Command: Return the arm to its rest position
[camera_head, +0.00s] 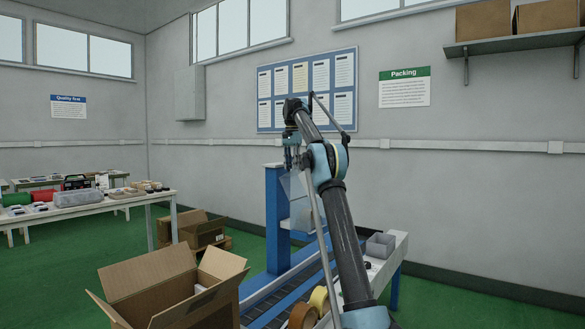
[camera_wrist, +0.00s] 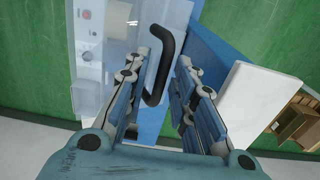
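My arm (camera_head: 341,220) rises from the lower middle of the head view and bends over at the top. My gripper (camera_head: 292,157) hangs down from its end, in front of the wall and beside a blue post. In the wrist view my gripper (camera_wrist: 164,60) has its two fingers spread apart. A black handle (camera_wrist: 163,50) on a clear panel shows in the gap between them. I cannot tell whether the fingers touch it. Nothing is visibly clamped.
The blue post (camera_head: 277,215) and clear panel (camera_head: 299,203) stand close to my gripper. An open cardboard box (camera_head: 150,278) is at front left. Tape rolls (camera_head: 303,316) and a grey bin (camera_head: 380,246) lie near my arm. A notice board (camera_head: 308,90) hangs behind.

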